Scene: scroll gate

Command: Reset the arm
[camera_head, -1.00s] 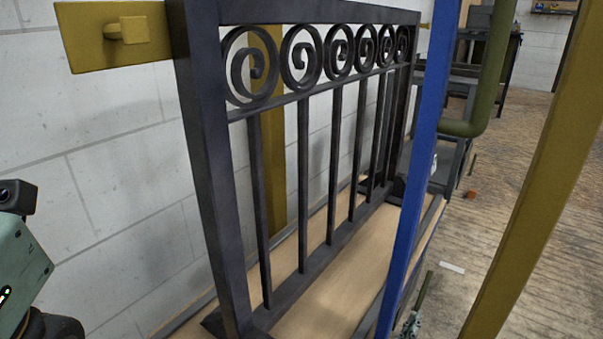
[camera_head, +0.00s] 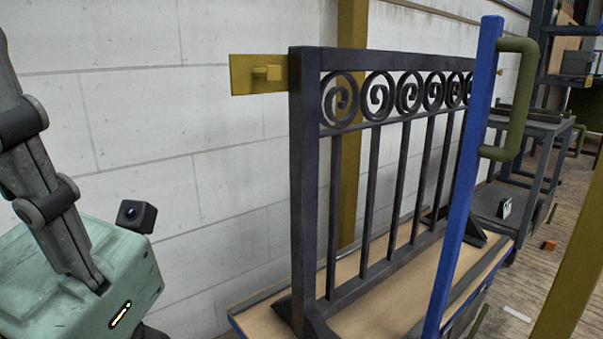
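The dark scroll gate (camera_head: 305,190) stands upright on a wooden-topped bench (camera_head: 375,310), with a row of spiral scrolls along its top. A green-grey part of my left arm (camera_head: 85,280) shows at the left side, apart from the gate. A small dark camera sits on that arm. The fingers of my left gripper are not visible. My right arm and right gripper are not in view.
A blue post (camera_head: 464,180) with an olive handle (camera_head: 516,100) stands in front of the gate's right end. A yellow post (camera_head: 575,275) crosses the lower right. A yellow bracket (camera_head: 240,75) is behind the gate's left top. A grey cart (camera_head: 535,130) stands at the back right.

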